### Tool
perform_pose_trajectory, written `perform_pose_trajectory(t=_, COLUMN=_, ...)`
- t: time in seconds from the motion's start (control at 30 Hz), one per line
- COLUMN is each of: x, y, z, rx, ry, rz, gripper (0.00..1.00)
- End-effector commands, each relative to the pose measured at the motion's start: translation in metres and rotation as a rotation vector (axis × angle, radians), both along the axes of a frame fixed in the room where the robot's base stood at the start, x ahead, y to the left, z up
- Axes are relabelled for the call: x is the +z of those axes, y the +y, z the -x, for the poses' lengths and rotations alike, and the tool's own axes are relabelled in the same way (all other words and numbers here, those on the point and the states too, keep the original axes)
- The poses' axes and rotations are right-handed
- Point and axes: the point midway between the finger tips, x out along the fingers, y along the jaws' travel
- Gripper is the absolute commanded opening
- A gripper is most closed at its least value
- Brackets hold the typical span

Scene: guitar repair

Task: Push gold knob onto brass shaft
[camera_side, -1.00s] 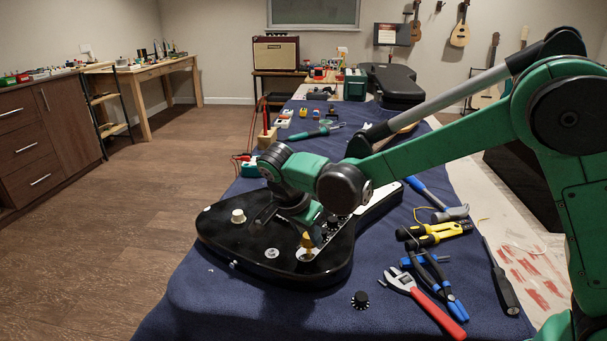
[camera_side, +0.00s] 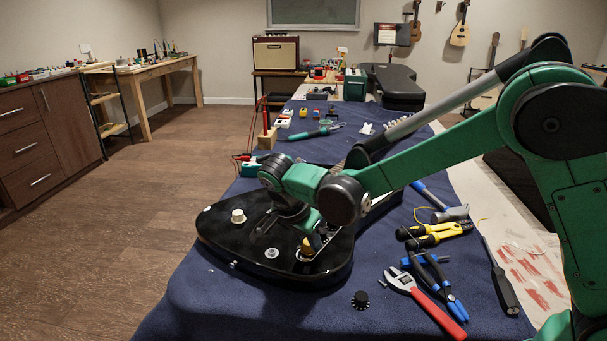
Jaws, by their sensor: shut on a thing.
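The gold knob (camera_side: 307,246) sits low over the control plate near the front right edge of the black guitar body (camera_side: 232,249). My gripper (camera_side: 309,240) is shut on the gold knob from above. The brass shaft is hidden under the knob, so I cannot tell how far the knob is on it. The guitar lies flat on a blue cloth. A cream knob (camera_side: 238,216) and a metal round part (camera_side: 271,253) are on its top, left of my gripper.
A black knob (camera_side: 360,299) lies on the blue cloth (camera_side: 250,314) in front of the guitar. Red-handled wrench (camera_side: 425,302), blue-handled pliers (camera_side: 442,287), yellow-handled tools (camera_side: 434,235) and a hammer (camera_side: 450,213) lie to the right. The cloth front left is clear.

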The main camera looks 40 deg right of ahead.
Motion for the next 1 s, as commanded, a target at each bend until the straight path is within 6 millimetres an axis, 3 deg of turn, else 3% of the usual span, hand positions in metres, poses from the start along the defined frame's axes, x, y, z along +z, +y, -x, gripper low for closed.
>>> perform_pose_trajectory(t=0.23, x=0.0002, y=0.0000, z=0.0000, rx=0.000, ry=0.000, rz=0.000, gripper=0.00)
perform_pose_trajectory(t=0.27, x=0.0002, y=0.0000, z=0.0000, rx=0.000, ry=0.000, rz=0.000, gripper=0.37)
perform_pose_trajectory(t=0.37, x=0.0002, y=0.0000, z=0.0000, rx=0.000, ry=0.000, rz=0.000, gripper=0.66)
perform_pose_trajectory(t=0.6, x=0.0002, y=0.0000, z=0.0000, rx=0.000, ry=0.000, rz=0.000, gripper=0.68)
perform_pose_trajectory(t=0.7, x=0.0002, y=0.0000, z=0.0000, rx=0.000, ry=0.000, rz=0.000, gripper=0.97)
perform_pose_trajectory(t=1.0, x=0.0005, y=0.0000, z=0.0000, rx=0.000, ry=0.000, rz=0.000, gripper=0.97)
